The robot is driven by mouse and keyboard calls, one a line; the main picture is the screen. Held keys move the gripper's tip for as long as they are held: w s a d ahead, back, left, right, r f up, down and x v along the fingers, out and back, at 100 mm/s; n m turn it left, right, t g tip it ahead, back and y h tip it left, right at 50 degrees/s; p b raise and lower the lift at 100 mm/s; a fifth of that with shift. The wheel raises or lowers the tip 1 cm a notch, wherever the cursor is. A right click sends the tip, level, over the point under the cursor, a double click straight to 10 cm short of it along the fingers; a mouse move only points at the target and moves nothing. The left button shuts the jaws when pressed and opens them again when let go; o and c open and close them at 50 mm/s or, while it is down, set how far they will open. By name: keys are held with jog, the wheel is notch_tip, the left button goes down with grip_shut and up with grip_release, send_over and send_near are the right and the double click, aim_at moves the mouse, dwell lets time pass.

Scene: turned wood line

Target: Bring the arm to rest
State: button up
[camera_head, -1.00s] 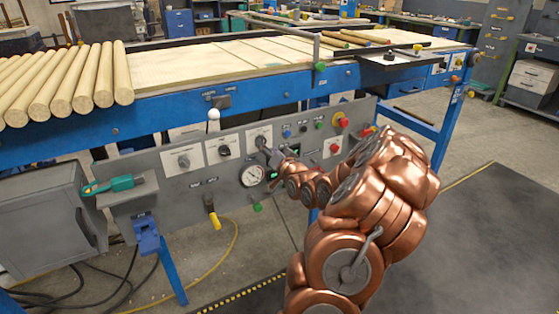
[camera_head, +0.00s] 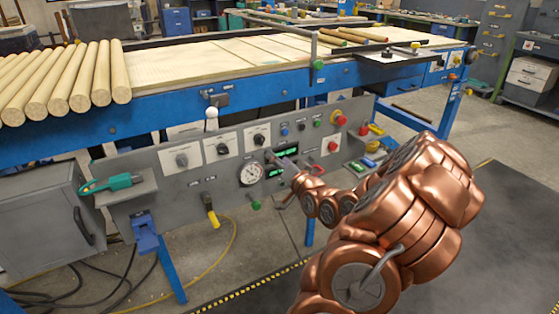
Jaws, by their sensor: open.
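My copper-coloured arm reaches up from the lower right toward the grey control panel (camera_head: 130,165) on the front of the blue line. My gripper (camera_head: 277,160) is at the arm's far end, open, in front of the panel just right of the round gauge (camera_head: 250,174). It partly covers a green-lit display (camera_head: 287,151). It holds nothing that I can see. The gap between it and the panel is hard to judge.
Three knobs (camera_head: 222,148) sit on white plates, with a red mushroom button (camera_head: 339,118) to their right. A white-balled lever (camera_head: 211,119) and a yellow-handled lever (camera_head: 212,218) stick out. Wooden rods (camera_head: 80,80) lie on the line. Dark floor matting (camera_head: 510,230) is clear at right.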

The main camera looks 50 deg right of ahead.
dwell(0.5)
jog(key=a+f+n+g+y, duration=0.25)
jog(key=a+f+g, duration=0.2)
jog(key=a, duration=0.45)
jog(key=a+f+n+g+y, duration=0.2)
jog(key=a+f+n+g, duration=0.25)
jog(key=a, duration=0.45)
jog(key=s+a+r+n+g, duration=0.2)
jog(key=s+a+g, duration=0.1)
jog(key=s+a, duration=0.5)
jog(key=s+a+r+n+g+y, duration=0.15)
jog(key=s+a+g, duration=0.25)
jog(key=s+a, duration=0.4)
jog(key=s+a+r+n+g, duration=0.1)
jog(key=s+a+r+g, duration=0.2)
jog(key=s+a, duration=0.5)
jog(key=s+d+r+p, duration=0.1)
jog(key=r+p, duration=1)
jog(key=r, duration=0.1)
jog(key=s+d+r+p, duration=0.1)
jog(key=s+r+p, duration=0.1)
jog(key=r+p, duration=0.9)
jog(key=shift+s+r+p, duration=0.2)
jog(key=shift+r+p, duration=0.15)
jog(key=shift+r, duration=0.2)
